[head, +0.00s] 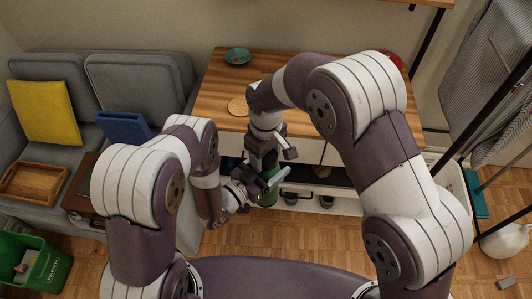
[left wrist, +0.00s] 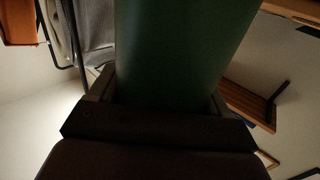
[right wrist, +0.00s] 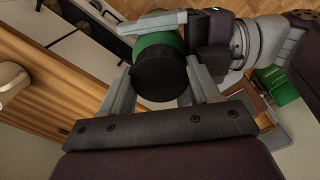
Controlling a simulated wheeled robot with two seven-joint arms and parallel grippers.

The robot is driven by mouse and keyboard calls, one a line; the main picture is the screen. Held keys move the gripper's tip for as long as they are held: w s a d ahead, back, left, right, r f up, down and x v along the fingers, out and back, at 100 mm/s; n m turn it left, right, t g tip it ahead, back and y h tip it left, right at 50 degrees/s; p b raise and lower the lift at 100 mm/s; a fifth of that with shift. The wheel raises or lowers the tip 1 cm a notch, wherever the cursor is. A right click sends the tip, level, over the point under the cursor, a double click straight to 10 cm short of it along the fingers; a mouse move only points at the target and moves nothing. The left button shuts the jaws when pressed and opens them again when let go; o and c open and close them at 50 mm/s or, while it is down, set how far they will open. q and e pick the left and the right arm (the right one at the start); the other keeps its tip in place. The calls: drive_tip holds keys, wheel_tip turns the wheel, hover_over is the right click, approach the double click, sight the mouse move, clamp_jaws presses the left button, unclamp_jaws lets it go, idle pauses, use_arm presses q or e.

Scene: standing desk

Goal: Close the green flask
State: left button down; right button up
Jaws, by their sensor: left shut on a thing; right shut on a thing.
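The green flask (head: 268,198) is held upright in front of the desk. My left gripper (head: 266,182) is shut on its body, and the green flask (left wrist: 182,45) fills the space between the fingers in the left wrist view. My right gripper (head: 265,157) is above it, shut on the dark round lid. In the right wrist view the lid (right wrist: 160,76) sits between the fingertips, with the green flask (right wrist: 155,42) directly behind it. The lid is in line with the flask's top, but I cannot tell whether it is fully seated. The flask's mouth is hidden.
The wooden desk (head: 222,92) carries a teal bowl (head: 238,56) and a round tan coaster (head: 238,107). A white shelf (head: 315,203) with dark items is below. A grey sofa (head: 140,80) is at left, a green bin (head: 40,268) at lower left.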

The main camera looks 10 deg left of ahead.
drive_tip(key=o, duration=1.2)
drive_tip(key=shift+o, duration=0.2)
drive_tip(key=shift+a, duration=0.1)
drive_tip(key=shift+s+r, duration=0.1)
wheel_tip(320, 180, up, 7)
drive_tip(key=shift+r, duration=0.2)
drive_tip(key=shift+w, duration=0.2)
